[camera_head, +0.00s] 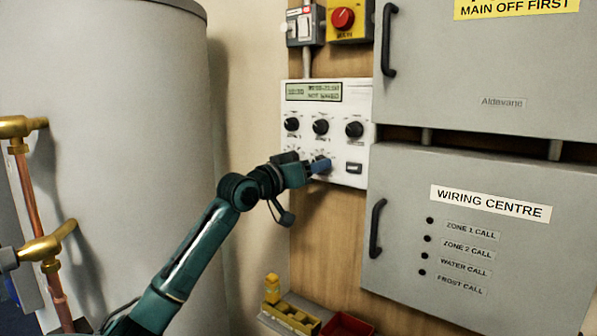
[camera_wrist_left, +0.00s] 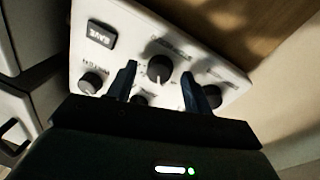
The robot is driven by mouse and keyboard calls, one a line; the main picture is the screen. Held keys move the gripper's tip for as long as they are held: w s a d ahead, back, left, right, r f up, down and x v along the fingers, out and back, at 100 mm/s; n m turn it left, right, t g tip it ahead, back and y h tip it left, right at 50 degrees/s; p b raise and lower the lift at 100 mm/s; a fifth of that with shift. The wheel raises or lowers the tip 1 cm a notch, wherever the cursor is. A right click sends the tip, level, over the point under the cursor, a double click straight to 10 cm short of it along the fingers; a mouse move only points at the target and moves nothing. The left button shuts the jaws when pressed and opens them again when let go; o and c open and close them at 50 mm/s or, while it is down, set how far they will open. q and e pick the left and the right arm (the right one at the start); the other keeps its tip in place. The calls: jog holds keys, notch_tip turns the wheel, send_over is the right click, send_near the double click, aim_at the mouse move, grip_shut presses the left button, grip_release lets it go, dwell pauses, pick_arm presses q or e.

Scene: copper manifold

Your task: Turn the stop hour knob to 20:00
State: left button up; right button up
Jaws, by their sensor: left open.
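A white control panel (camera_head: 343,98) with a small display and black knobs is on the wooden board. In the left wrist view the panel (camera_wrist_left: 145,22) appears turned roughly upside down. My left gripper (camera_head: 319,166) is open at the panel's lower row and hides part of it. In the left wrist view its two fingers (camera_wrist_left: 158,71) stand apart on either side of a black lower-row knob (camera_wrist_left: 160,67) with a pale pointer mark. I cannot tell whether they touch it. The labels are too blurred to tell which knob is the stop hour knob. My right gripper is not in view.
Three upper knobs, including the right one (camera_head: 354,129), sit close above the gripper. The SAVE button (camera_head: 354,168) is just right of it. Grey cabinets (camera_head: 480,70) with handles stand to the right, a large grey cylinder (camera_head: 120,120) to the left. A red tray (camera_head: 347,325) is below.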

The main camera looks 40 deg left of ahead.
pick_arm(q)
jog(key=s+b, duration=0.3)
jog(key=s, duration=1)
jog(key=shift+f, duration=0.4)
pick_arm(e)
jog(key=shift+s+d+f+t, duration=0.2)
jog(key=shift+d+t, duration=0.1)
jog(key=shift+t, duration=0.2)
pick_arm(q)
jog(key=shift+w, duration=0.1)
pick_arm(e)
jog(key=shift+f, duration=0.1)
